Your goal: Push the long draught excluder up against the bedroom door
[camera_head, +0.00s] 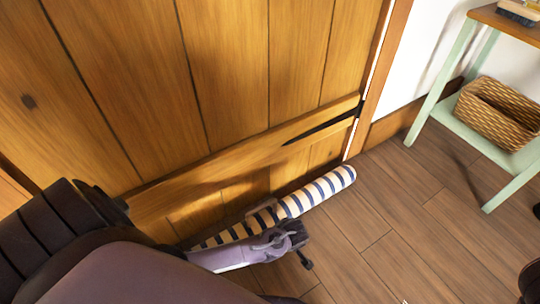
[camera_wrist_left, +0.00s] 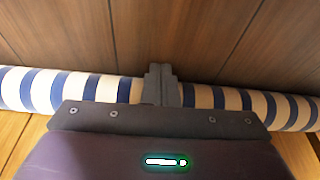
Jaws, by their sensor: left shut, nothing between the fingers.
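The long draught excluder (camera_head: 318,191), a cream roll with navy stripes, lies on the floor along the foot of the wooden bedroom door (camera_head: 225,75). Its right end is close to the door frame; I cannot tell whether it touches the door all along. My left arm hides part of its left half. My left gripper (camera_head: 296,238) is low beside the excluder, on the room side. In the left wrist view the excluder (camera_wrist_left: 95,88) runs across the picture, and the shut, empty fingers (camera_wrist_left: 162,85) overlap its middle. My right gripper is not seen.
A pale green side table (camera_head: 455,105) stands at the right, with a wicker basket (camera_head: 500,112) on its lower shelf and a brush (camera_head: 520,12) on top. The plank floor (camera_head: 400,220) between the table and the excluder is clear.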

